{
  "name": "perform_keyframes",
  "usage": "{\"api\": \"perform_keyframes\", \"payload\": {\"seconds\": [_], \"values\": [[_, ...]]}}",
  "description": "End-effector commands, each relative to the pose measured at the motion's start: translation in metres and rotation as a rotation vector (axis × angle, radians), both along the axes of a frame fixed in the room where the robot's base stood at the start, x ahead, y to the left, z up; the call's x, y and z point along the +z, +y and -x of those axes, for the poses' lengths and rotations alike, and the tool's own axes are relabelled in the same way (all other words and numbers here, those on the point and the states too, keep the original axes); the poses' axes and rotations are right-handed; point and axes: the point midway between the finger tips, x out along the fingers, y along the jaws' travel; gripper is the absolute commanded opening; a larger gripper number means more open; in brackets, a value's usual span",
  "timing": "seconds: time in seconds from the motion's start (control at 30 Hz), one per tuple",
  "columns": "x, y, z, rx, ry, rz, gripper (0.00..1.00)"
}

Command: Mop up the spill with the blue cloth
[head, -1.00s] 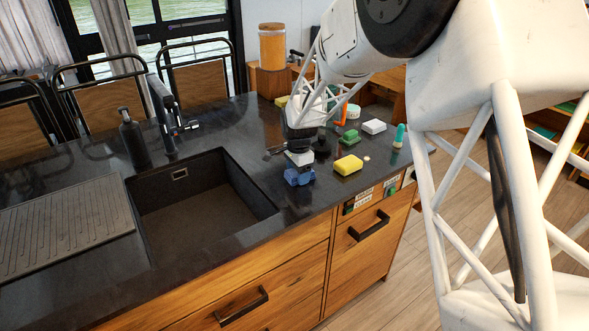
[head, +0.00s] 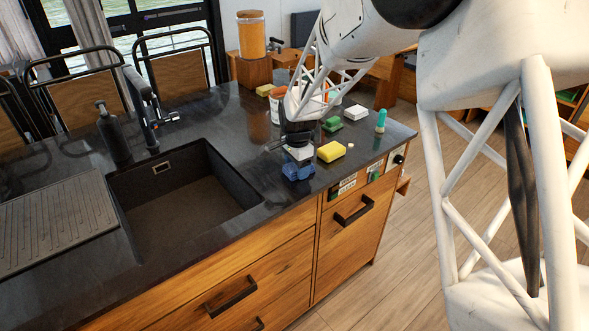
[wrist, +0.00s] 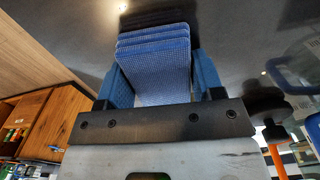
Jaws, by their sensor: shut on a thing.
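The blue cloth (wrist: 153,62) shows in the wrist view as a folded, layered, textured pad between the two blue fingers of my gripper (wrist: 162,85). My gripper is shut on it. In the head view my gripper (head: 298,168) points down, low at the dark counter's front part, right of the sink. The blue at its tip there is fingers and cloth together; I cannot separate them or tell whether the cloth touches the counter. I cannot make out the spill on the dark, glossy surface.
A yellow sponge (head: 331,151) lies just right of my gripper. Behind it are a green block (head: 332,124), a white block (head: 356,112) and a teal bottle (head: 381,120). The open sink (head: 185,190) and black faucet (head: 150,115) are left. The counter's front edge is near.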

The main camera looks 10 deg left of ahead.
Motion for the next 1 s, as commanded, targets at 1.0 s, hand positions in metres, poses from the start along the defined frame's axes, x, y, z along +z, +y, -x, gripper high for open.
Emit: {"api": "perform_keyframes", "payload": {"seconds": [1.0], "values": [[0.002, 0.066, -0.065, -0.001, 0.0, 0.0, 0.39]]}}
